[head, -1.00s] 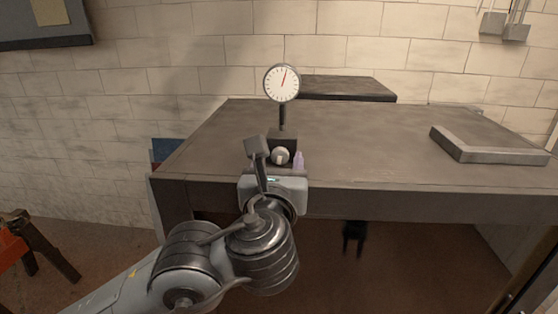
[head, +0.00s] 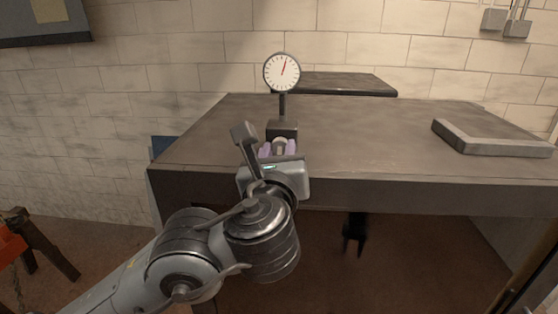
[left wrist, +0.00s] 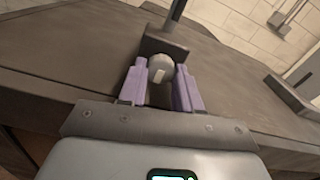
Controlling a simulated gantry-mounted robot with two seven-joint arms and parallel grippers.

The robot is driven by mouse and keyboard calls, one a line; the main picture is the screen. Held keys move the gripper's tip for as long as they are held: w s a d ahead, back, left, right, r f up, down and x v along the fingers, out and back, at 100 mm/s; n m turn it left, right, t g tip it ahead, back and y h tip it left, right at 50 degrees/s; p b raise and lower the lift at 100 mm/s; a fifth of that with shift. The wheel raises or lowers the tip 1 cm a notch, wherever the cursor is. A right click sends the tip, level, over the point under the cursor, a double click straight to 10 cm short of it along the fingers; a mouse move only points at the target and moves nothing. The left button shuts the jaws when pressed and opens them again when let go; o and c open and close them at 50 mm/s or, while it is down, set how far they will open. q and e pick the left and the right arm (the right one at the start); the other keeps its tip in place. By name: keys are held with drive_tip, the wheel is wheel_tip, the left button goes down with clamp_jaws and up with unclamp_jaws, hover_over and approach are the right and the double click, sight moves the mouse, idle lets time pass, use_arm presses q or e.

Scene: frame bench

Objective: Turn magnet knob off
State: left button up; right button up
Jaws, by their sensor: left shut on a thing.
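A dial gauge (head: 282,73) with a white face and red needle stands on a post above a dark magnet base block (head: 283,129) on the bench. The pale round magnet knob (head: 280,143) is on the block's near face; it also shows in the left wrist view (left wrist: 160,67), with a light bar across it. My left gripper (head: 279,150) is at the block's near side, its purple fingers on either side of the knob. In the left wrist view the gripper (left wrist: 161,85) is shut on the knob. My right gripper is not in view.
The dark bench top (head: 370,135) is mostly clear. A grey angled frame (head: 490,138) lies at its right, and a flat dark slab (head: 335,84) is at the back. A small dark forked thing (head: 354,232) shows below the bench's front edge.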

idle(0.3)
use_arm(q)
drive_tip(key=o, duration=1)
drive_tip(key=shift+o, duration=0.2)
drive_tip(key=s+a+b, duration=0.1)
drive_tip(key=s, duration=0.9)
drive_tip(key=shift+s, duration=0.4)
